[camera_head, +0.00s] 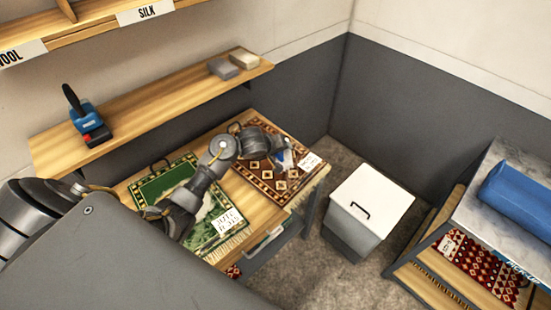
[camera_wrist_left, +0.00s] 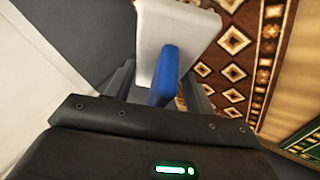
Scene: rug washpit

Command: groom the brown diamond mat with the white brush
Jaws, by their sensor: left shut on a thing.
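The brown diamond mat (camera_head: 262,172) lies on the wooden table, toward its right end. It has cream diamonds on brown and a patterned border, and also shows in the left wrist view (camera_wrist_left: 233,72). My left arm reaches over the table from the left. My left gripper (camera_head: 280,156) is over the mat and shut on the blue handle of the white brush (camera_wrist_left: 172,32). The brush's white block sticks out beyond the fingers, over the mat's edge in the wrist view. I cannot tell whether its underside touches the mat. My right gripper is not in view.
A green mat (camera_head: 159,184) with a paper label lies left on the table, partly behind my arm. The wall shelf (camera_head: 160,104) holds a blue tool (camera_head: 90,121) and two small blocks. A white-lidded bin (camera_head: 372,196) and a rack with a blue roll (camera_head: 516,200) stand right.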

